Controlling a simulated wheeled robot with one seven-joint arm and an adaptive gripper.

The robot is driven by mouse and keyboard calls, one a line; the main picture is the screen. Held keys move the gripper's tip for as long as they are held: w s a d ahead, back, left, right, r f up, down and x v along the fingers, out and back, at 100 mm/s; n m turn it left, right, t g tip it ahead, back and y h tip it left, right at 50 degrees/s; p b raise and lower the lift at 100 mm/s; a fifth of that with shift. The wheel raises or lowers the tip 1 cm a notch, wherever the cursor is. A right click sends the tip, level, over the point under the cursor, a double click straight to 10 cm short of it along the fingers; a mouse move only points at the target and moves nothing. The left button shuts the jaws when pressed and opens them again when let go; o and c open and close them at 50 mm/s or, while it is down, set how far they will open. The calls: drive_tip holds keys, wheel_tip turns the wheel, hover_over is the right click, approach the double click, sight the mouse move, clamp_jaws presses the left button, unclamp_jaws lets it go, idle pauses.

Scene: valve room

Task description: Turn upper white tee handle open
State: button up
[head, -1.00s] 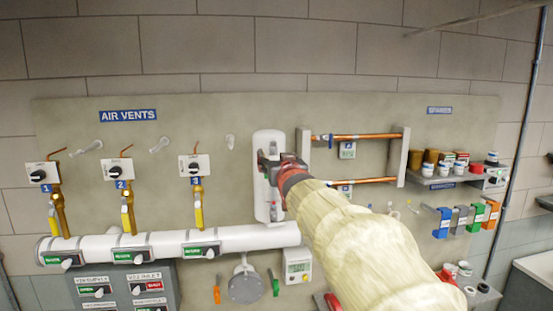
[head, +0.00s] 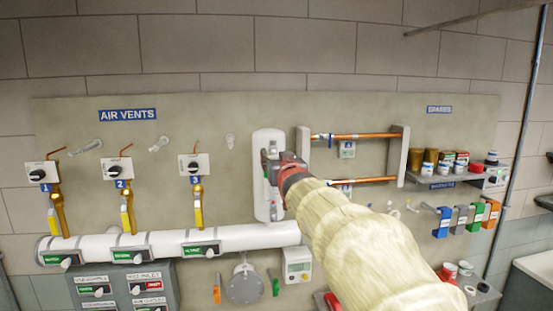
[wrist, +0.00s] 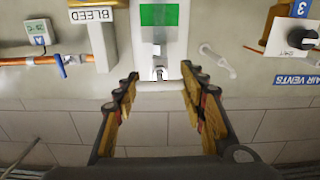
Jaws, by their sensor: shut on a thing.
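A tall white wall unit (head: 268,206) is mounted on the grey-green board, right of the air vents. My gripper (head: 268,164) is at its upper part and hides much of it in the head view. In the wrist view, which is upside down, the white unit (wrist: 173,45) carries a green label. The white tee handle (wrist: 160,86) shows as a pale crossbar between my fingertips, one at each end. My gripper (wrist: 159,82) is shut on it across its width. The exact contact at the tips is too small to see.
Several yellow-handled air vents (head: 127,217) stand left above a thick white pipe (head: 170,241). Copper pipes (head: 365,136) run close on the right, beside a grey bracket (head: 304,150). Shelves with spares (head: 450,183) are farther right. The wall above is clear.

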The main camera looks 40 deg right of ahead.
drive_tip(key=n+b, duration=0.2)
drive_tip(key=n, duration=0.1)
drive_tip(key=shift+f, duration=0.15)
drive_tip(key=n+b, duration=0.2)
drive_tip(key=n, duration=0.4)
drive_tip(key=n+b, duration=0.1)
drive_tip(key=n, duration=0.3)
drive_tip(key=shift+n+b, duration=0.3)
drive_tip(key=shift+n, duration=1.9)
drive_tip(key=o, duration=1.2)
